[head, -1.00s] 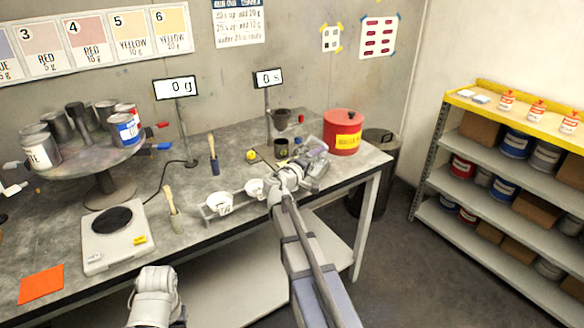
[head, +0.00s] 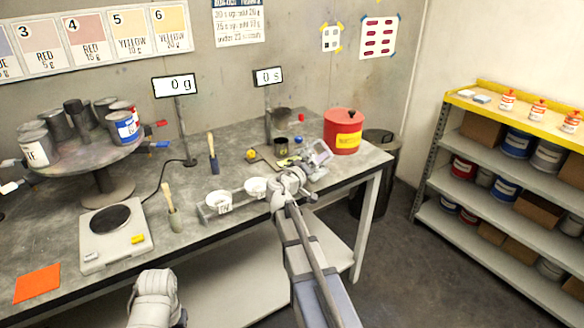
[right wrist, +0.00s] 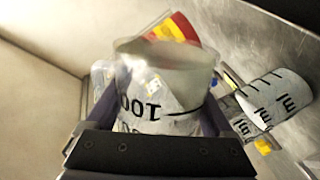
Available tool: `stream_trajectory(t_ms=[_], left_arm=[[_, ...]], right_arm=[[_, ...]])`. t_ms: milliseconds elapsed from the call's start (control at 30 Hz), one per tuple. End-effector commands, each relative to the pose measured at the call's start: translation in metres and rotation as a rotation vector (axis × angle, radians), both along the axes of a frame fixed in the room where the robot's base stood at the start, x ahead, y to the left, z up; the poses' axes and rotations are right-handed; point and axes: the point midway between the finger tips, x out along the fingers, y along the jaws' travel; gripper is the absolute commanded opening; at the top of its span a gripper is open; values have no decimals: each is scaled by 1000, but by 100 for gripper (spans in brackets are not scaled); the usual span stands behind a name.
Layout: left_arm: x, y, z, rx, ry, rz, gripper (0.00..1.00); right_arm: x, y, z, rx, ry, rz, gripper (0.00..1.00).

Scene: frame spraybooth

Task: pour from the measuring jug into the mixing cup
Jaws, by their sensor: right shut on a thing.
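The clear measuring jug (right wrist: 165,88), with black marks and "100", is between my right gripper's jaws in the right wrist view. In the head view the jug (head: 319,154) is over the table's right part, appearing tilted. My right gripper (head: 308,166) is shut on it. Two white cups with black marks, (head: 218,201) and (head: 256,187), sit in a low rack left of my right gripper; which one is the mixing cup I cannot tell. A marked cup (right wrist: 278,92) also shows at right in the wrist view. My left gripper is out of view; only its arm shows.
A red can (head: 343,131) stands just behind the jug.

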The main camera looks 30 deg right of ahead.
Motion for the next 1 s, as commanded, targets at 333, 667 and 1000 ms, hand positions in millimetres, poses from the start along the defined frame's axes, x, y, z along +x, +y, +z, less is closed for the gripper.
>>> stream_trajectory(t_ms=[333, 667, 1000], left_arm=[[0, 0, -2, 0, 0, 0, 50], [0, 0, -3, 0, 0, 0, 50], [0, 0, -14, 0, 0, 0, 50]], right_arm=[[-5, -2, 1, 60, -136, -2, 23], [-7, -3, 3, 122, -273, -1, 23], [-9, -4, -5, 161, -360, -1, 23]])
